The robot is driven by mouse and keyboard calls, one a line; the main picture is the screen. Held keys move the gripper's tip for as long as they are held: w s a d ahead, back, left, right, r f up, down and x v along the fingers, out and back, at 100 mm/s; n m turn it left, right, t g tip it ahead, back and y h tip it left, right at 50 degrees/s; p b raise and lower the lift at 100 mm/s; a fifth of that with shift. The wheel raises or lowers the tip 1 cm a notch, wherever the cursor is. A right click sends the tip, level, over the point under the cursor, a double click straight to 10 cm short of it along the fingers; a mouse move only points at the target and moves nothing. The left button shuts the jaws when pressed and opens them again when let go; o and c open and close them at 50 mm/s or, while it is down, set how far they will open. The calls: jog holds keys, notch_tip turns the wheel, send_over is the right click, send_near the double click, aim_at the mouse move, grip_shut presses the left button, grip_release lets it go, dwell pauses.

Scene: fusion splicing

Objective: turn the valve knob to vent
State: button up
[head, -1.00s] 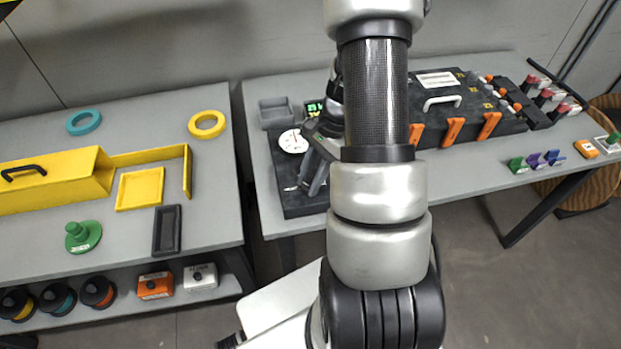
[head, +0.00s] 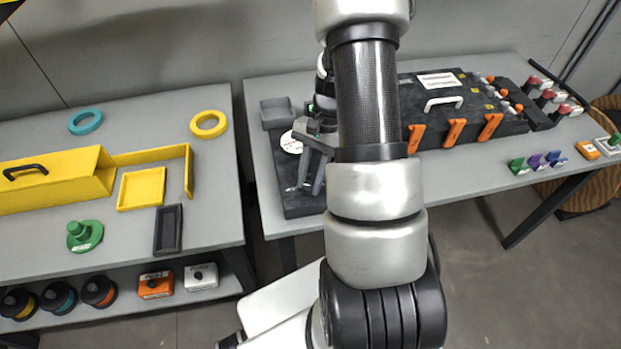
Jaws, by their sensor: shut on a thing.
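My gripper (head: 308,187) is over the dark panel (head: 298,208) on the right-hand table, its fingers pointing down and close together. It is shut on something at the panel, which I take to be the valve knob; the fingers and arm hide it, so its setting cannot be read. A white round gauge (head: 290,143) sits on the panel just left of and behind the gripper, partly covered by it. A small silvery part shows beside the left finger.
Behind the panel stands a grey open bin (head: 277,112). Right of my arm is a black case (head: 465,110) with orange latches and a handle. A second table (head: 60,250) at left holds yellow parts and rings. A gap separates the tables.

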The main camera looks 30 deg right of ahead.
jog(key=o, duration=1)
jog(key=shift+o, duration=0.2)
jog(key=shift+r, duration=0.1)
jog(key=p+v, duration=0.1)
jog(key=v, duration=1.6)
jog(key=shift+r, duration=0.15)
